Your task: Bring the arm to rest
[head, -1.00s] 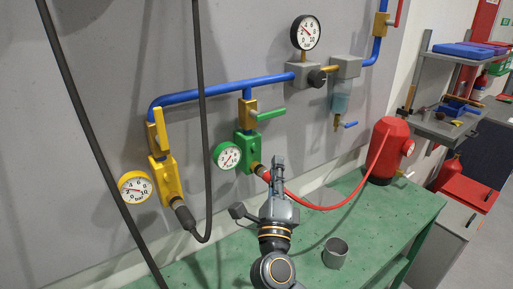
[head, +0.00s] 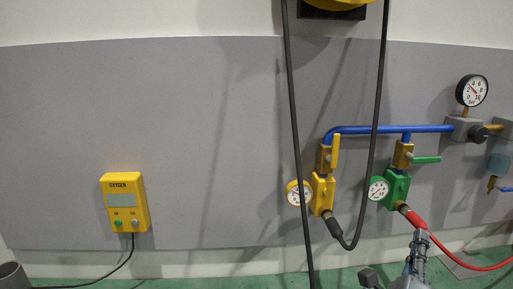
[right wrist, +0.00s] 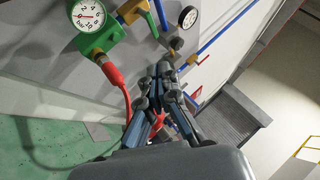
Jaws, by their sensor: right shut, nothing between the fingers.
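My right gripper (head: 420,236) rises from the bottom edge of the head view. It is shut and empty. In the head view its tips appear just below the red hose (head: 416,220), which is plugged into the green valve block (head: 397,188). In the right wrist view the closed fingers (right wrist: 165,75) point towards the wall piping. The green valve block (right wrist: 100,39) and its white gauge (right wrist: 88,15) are up and to the left there, and the red hose (right wrist: 113,75) passes left of the fingers. My left gripper is not in view.
A yellow valve block (head: 322,194) with a gauge stands left of the green one, with a black hose (head: 374,130) on it. A blue pipe (head: 390,129) runs above. A yellow oxygen box (head: 125,202) hangs on bare wall at left.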

